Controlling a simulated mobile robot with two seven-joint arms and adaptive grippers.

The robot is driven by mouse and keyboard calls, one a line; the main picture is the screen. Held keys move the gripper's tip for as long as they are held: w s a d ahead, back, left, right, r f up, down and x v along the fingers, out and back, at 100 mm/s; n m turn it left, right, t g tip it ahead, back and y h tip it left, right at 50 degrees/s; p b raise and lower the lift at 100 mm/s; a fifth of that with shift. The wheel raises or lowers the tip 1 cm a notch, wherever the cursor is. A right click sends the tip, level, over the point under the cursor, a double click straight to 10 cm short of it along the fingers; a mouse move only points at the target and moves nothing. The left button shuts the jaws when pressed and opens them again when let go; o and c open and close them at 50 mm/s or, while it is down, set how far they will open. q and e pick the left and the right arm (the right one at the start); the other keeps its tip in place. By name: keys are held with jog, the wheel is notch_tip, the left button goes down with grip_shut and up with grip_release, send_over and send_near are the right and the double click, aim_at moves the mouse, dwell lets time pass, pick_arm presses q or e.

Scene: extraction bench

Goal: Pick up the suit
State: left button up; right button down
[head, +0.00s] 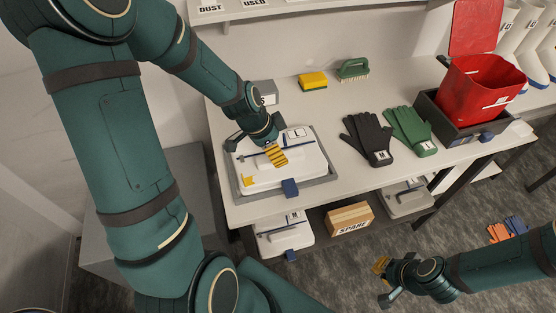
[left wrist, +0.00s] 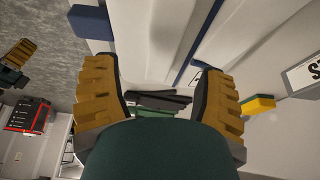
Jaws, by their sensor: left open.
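The suit (head: 262,176) is a white folded bundle with a dark blue stripe and a small label. It lies on a grey tray (head: 322,181) at the left end of the bench, with a blue tab at the tray's front. My left gripper (head: 256,149) is open over the bundle's far half, partly hiding it. In the left wrist view the two yellow-padded fingers stand wide apart, with white material and a blue stripe (left wrist: 202,40) beyond them. I cannot tell whether they touch it. My right gripper (head: 384,281) is open and empty, low in front of the bench.
Black gloves (head: 368,138), green gloves (head: 410,130), a yellow sponge (head: 313,82) and a green brush (head: 353,70) lie on the bench. A red bin (head: 478,90) stands in a dark tray at right. Another white bundle (head: 284,234) and a SPARE box (head: 350,218) sit below.

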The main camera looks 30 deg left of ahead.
pick_arm(q)
jog(key=shift+x, duration=2.55)
jog(key=shift+f+b, duration=0.2)
jog(key=shift+b, duration=0.5)
grip_shut()
